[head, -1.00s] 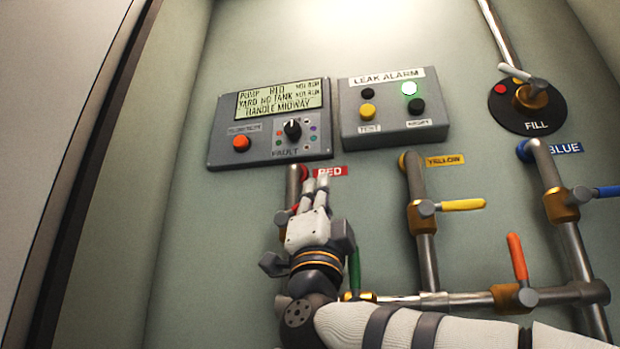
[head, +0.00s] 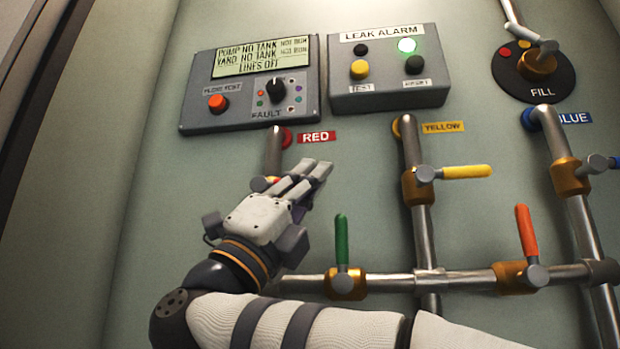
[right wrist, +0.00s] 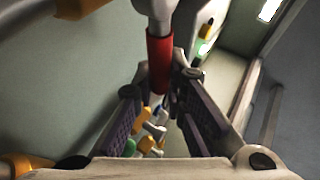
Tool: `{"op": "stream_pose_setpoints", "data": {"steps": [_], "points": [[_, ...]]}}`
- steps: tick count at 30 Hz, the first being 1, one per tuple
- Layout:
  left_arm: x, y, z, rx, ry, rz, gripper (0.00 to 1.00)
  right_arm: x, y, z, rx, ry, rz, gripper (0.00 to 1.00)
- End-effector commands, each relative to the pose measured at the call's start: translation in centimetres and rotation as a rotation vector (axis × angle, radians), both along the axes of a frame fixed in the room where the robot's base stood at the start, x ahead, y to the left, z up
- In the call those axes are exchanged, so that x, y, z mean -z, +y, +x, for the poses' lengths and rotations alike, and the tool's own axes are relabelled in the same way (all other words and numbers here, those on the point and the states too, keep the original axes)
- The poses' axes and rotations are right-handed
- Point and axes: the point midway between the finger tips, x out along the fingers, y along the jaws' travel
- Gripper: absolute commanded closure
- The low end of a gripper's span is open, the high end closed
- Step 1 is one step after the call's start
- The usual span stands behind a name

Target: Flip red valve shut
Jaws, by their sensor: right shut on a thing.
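The red valve's handle (right wrist: 160,62) shows in the right wrist view between the fingers of my right gripper (right wrist: 160,95). In the head view my right gripper (head: 308,172) is at the red line's pipe (head: 273,150), below the RED label (head: 318,137), with its fingers pointing up and to the right. It is shut on the red handle. The gripper hides most of the red valve in the head view, so the handle's exact angle is hard to tell there. My left gripper is not in view.
The yellow handle (head: 466,172) points right, and the green handle (head: 341,238) and orange handle (head: 525,230) point up from the lower pipe. The panel display (head: 261,57) reads LINES OFF. The leak alarm box (head: 388,85) has a lit green lamp.

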Motion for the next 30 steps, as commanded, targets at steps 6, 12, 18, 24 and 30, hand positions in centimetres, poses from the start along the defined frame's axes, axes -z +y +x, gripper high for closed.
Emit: {"op": "stream_pose_setpoints", "data": {"steps": [6,12,18,24,30], "points": [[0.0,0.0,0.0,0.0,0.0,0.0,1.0,0.1,0.0,0.0,0.0,0.001,0.005,1.0],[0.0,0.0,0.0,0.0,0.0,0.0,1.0,0.2,0.0,0.0,0.0,0.002,0.004,0.86],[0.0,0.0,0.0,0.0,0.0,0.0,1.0,0.1,0.0,0.0,0.0,0.001,0.004,0.79],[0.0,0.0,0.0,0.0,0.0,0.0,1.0,0.7,0.5,-0.3,-0.001,0.001,0.002,0.79],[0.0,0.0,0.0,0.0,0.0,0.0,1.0,4.0,2.5,-2.1,-0.002,0.002,0.001,0.79]]}}
